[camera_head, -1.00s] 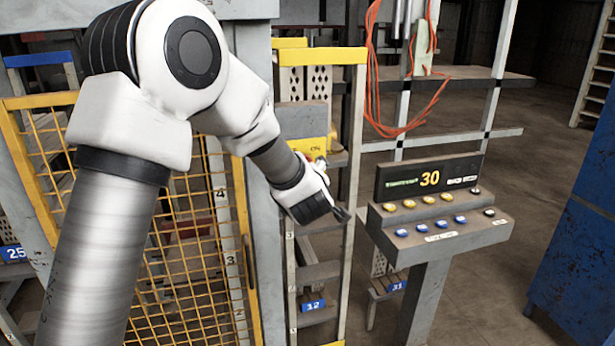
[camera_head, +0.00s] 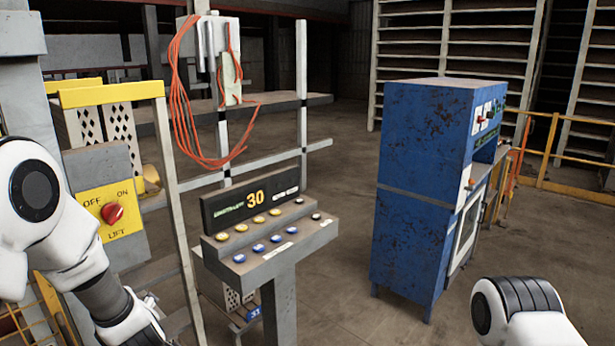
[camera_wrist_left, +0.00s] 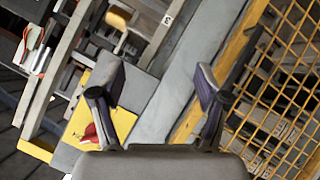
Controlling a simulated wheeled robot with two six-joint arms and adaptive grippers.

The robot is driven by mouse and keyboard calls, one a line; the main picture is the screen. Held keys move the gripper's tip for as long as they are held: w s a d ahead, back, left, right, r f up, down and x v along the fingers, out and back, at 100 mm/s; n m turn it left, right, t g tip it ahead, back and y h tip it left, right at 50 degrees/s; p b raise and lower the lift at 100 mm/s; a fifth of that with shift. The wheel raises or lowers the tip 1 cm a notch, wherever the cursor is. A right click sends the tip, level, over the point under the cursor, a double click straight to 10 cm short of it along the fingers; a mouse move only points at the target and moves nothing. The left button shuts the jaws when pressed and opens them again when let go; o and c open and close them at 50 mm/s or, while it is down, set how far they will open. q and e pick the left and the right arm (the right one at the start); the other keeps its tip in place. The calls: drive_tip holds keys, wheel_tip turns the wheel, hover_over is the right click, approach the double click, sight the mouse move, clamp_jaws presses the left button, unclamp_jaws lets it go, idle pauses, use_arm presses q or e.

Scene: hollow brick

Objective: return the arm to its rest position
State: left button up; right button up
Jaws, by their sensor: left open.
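My left arm (camera_head: 95,270) comes in at the left edge of the head view, its lower part pointing down past the lift switch panel. Its wrist end (camera_head: 135,322) is near the bottom edge, and the fingertips do not show there. In the left wrist view my left gripper (camera_wrist_left: 158,88) is open, its two fingers wide apart with nothing between them. Part of my right arm (camera_head: 525,310) shows at the bottom right of the head view; its gripper is out of view.
A yellow lift panel (camera_head: 112,212) with a red knob is close beside my left arm. A button console (camera_head: 265,235) showing 30 stands in the middle. A rusty blue cabinet (camera_head: 415,180) stands at the right. Open floor (camera_head: 335,270) lies between console and cabinet.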

use_arm(q)
drive_tip(key=s+d+f+m+g+h+b, duration=0.1)
drive_tip(key=s+d+f+m+g, duration=0.1)
drive_tip(key=s+f, duration=0.55)
drive_tip(key=s+d+f+m+g+h+b, duration=0.15)
drive_tip(key=s+f, duration=0.25)
drive_tip(key=f, duration=0.7)
drive_tip(key=s+d+f+m+g+h+b, duration=0.1)
drive_tip(key=s+d+f+m+g, duration=0.15)
drive_tip(key=s+f, duration=0.5)
drive_tip(key=s+d+f+m+g+h, duration=0.1)
drive_tip(key=s+d+f+m+h, duration=0.1)
drive_tip(key=s, duration=0.5)
drive_tip(key=s+d+f+m+g+h, duration=0.1)
drive_tip(key=s+d+f+m, duration=0.3)
drive_tip(key=s, duration=0.4)
drive_tip(key=shift+s+d+f+m+g+h+b, duration=0.25)
drive_tip(key=shift+s+d+m+g+h+b, duration=0.15)
drive_tip(key=shift+m+g, duration=0.4)
use_arm(e)
wheel_tip(320, 180, down, 5)
drive_tip(key=shift+f, duration=0.15)
use_arm(q)
drive_tip(key=shift+w+a, duration=0.1)
drive_tip(key=shift+w, duration=0.05)
